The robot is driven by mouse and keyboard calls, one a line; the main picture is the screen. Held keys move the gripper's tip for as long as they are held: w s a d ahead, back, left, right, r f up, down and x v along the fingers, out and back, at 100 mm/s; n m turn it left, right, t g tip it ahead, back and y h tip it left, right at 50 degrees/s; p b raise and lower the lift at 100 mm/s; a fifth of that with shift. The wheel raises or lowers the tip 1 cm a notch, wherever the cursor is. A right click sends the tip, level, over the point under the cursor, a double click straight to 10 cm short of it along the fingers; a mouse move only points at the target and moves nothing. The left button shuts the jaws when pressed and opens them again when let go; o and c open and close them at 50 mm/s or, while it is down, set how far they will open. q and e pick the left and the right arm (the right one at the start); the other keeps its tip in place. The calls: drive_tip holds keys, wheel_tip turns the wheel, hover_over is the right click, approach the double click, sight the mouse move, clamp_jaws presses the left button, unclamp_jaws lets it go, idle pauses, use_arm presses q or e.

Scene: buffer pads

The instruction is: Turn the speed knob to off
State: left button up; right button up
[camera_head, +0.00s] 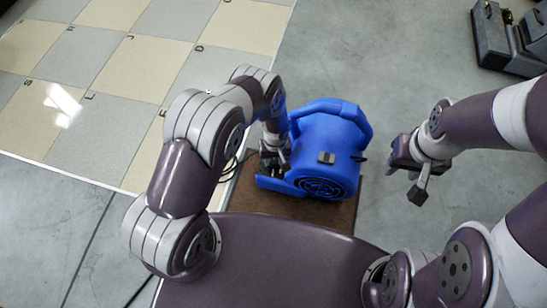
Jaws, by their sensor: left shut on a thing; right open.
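A blue blower (335,135) with a round dark grille low on its front sits on a brown stand. My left gripper (275,170) is at the blower's left side, down against its lower left part. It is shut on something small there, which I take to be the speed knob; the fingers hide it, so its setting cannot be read. A small dark rectangular part shows on the blower's front. My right gripper (405,182) is open and empty, to the right of the blower and apart from it.
The brown stand (315,212) has little bare surface around the blower. A cable (230,170) runs at its left. Pale tiles with letters (130,70) lie at the upper left. Dark equipment (508,40) is at the upper right. The grey floor between is clear.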

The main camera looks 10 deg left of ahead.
sight(275, 160)
use_arm(q)
drive_tip(key=o, duration=1)
drive_tip(key=shift+o, duration=0.2)
wheel_tip(275, 160, up, 13)
drive_tip(key=p, duration=0.7)
drive_tip(key=shift+d+f, duration=0.15)
drive_tip(key=shift+d, duration=0.1)
drive_tip(key=shift+w, duration=0.1)
